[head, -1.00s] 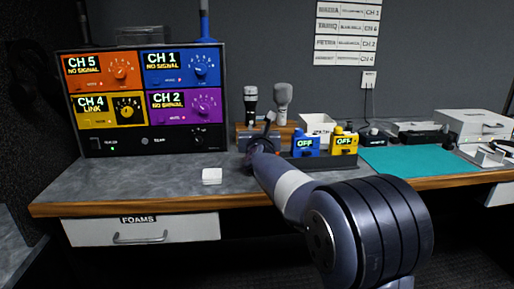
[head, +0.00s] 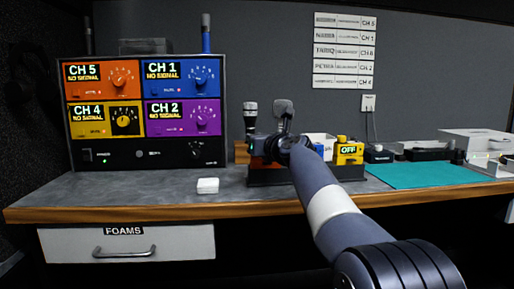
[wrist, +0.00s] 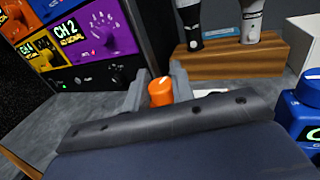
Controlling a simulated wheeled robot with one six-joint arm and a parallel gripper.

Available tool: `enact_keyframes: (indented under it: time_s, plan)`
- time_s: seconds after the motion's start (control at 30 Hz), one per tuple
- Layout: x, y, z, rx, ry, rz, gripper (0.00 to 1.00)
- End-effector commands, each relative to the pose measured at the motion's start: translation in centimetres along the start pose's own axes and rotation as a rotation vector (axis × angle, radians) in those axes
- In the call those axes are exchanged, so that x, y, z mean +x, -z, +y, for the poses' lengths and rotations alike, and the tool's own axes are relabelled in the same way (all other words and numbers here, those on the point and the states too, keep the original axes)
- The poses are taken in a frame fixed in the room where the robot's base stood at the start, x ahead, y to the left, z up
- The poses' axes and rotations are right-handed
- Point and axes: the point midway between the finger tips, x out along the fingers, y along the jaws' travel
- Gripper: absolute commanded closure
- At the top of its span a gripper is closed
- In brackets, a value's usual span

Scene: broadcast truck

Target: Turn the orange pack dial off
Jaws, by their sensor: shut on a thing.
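The orange pack dial (wrist: 160,91) is a small orange knob with a pale mark on top, seen in the wrist view. My gripper (wrist: 158,88) has one finger on each side of it and is shut on it. In the head view my gripper (head: 267,150) is at the left end of the dark pack rack (head: 285,178). On the receiver, the orange CH 5 panel (head: 102,80) reads NO SIGNAL.
The blue pack (wrist: 301,115) stands close to the right, partly hidden in the head view. The yellow pack (head: 349,153) reads OFF. Two microphones (head: 283,110) stand on a wooden block (wrist: 230,62) behind.

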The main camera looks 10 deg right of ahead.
Motion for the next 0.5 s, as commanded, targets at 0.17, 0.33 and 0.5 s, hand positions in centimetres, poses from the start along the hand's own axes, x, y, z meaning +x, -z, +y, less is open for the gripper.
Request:
enact_keyframes:
  time_s: [0.17, 0.33, 0.5]
  plan:
    - [0.11, 0.39, -0.07, 0.0, -0.068, 0.005, 0.99]
    - [0.09, 0.32, -0.03, 0.0, -0.125, 0.005, 0.99]
    - [0.06, 0.29, 0.05, -0.002, -0.165, 0.003, 0.99]
